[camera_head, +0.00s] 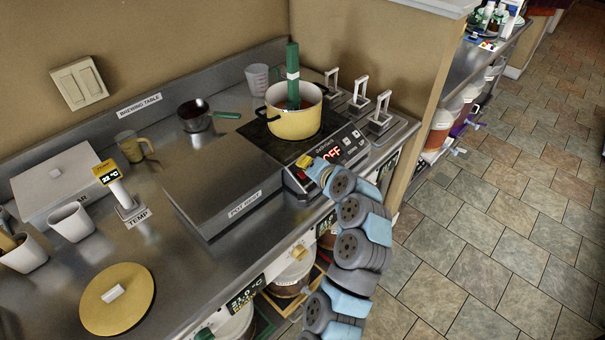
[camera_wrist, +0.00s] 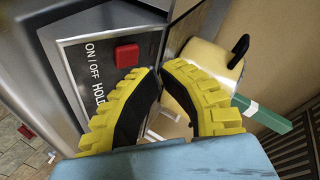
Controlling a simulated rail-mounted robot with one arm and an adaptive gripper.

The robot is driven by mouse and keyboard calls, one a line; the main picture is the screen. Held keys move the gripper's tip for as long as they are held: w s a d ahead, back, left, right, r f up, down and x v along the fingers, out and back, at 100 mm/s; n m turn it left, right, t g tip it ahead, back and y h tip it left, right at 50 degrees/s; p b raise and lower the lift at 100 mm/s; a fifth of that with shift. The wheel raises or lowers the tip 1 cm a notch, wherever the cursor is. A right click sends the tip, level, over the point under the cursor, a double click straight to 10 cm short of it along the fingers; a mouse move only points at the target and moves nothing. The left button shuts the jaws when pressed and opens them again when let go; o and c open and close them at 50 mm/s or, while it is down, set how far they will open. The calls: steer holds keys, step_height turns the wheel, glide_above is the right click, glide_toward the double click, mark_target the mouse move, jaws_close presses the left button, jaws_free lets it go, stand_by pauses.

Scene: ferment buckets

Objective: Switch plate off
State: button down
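The hot plate (camera_head: 262,140) stands on the steel counter with a yellow pot (camera_head: 293,122) on it. Its front panel (camera_head: 325,160) shows red "OFF" on the display. In the wrist view, a red button (camera_wrist: 126,56) sits beside the words "ON/OFF HOLD" on the dark panel (camera_wrist: 98,72). My gripper (camera_head: 304,160) is at the left end of the panel in the head view and hides that part. In the wrist view, my gripper's (camera_wrist: 161,71) yellow fingers come together at the tips, empty, close to the button. Contact with the button cannot be told.
A green-handled utensil (camera_head: 293,75) stands in the pot. Buckets (camera_head: 290,275) sit below the counter. A tiled floor (camera_head: 470,240) lies open at right.

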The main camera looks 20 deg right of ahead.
steer(key=s+r, duration=0.1)
steer(key=r+p, duration=0.1)
steer(key=r, duration=0.1)
steer(key=s+d+r, duration=0.1)
steer(key=r, duration=0.1)
steer(key=shift+s+d+r, duration=0.1)
steer(key=shift+s, duration=0.2)
stand_by(0.4)
stand_by(0.5)
